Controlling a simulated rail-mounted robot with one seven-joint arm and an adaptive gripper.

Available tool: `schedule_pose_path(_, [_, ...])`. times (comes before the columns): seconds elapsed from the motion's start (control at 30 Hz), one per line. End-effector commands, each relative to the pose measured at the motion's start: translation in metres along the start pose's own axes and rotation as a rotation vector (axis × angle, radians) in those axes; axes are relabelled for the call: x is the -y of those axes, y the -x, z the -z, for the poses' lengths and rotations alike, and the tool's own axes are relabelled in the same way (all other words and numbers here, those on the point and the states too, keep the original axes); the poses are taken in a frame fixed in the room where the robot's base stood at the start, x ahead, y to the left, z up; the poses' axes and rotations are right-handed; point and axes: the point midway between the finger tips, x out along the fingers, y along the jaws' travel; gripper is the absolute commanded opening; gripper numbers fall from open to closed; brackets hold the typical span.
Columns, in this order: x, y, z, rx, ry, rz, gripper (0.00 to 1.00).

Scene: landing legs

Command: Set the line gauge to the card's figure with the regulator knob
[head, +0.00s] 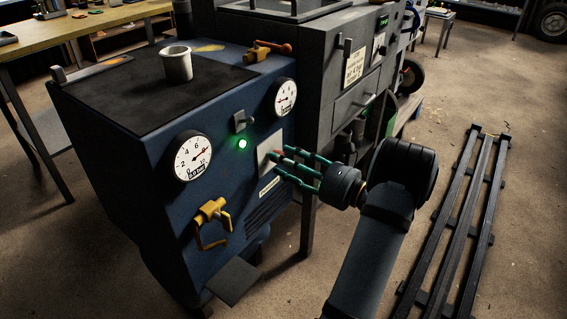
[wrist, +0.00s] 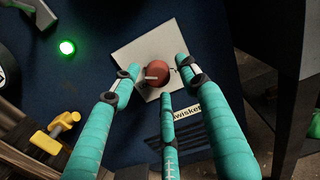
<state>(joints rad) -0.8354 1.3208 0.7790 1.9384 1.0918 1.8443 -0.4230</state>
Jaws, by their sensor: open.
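The regulator knob (wrist: 157,73) is red and round, on a pale square plate (wrist: 133,50) on the blue machine's front. In the head view it is mostly hidden by my fingers. My gripper (wrist: 160,78) has teal fingers, open and spread around the knob; I cannot tell whether they touch it. The head view shows my gripper (head: 284,160) at the plate. Which one is the line gauge is unclear. A card (head: 355,66) hangs on the grey cabinet, its figure too small to read.
A green lamp (head: 242,143) glows on the blue machine (head: 150,215). A yellow valve handle (head: 212,212) sticks out below the larger gauge. A cup (head: 177,64) stands on top. The grey cabinet (head: 318,95) adjoins on the right. Dark rails (head: 462,220) lie on the floor.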

Motion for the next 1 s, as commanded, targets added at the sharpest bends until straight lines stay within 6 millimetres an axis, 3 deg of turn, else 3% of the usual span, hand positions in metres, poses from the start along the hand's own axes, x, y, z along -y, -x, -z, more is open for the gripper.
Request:
schedule_pose_path(0.37, [0.0004,-0.0073,-0.0007,0.001,0.000,0.001,0.44])
schedule_pose_path(1.0, [0.0006,-0.0066,0.0003,-0.001,0.000,0.002,0.07])
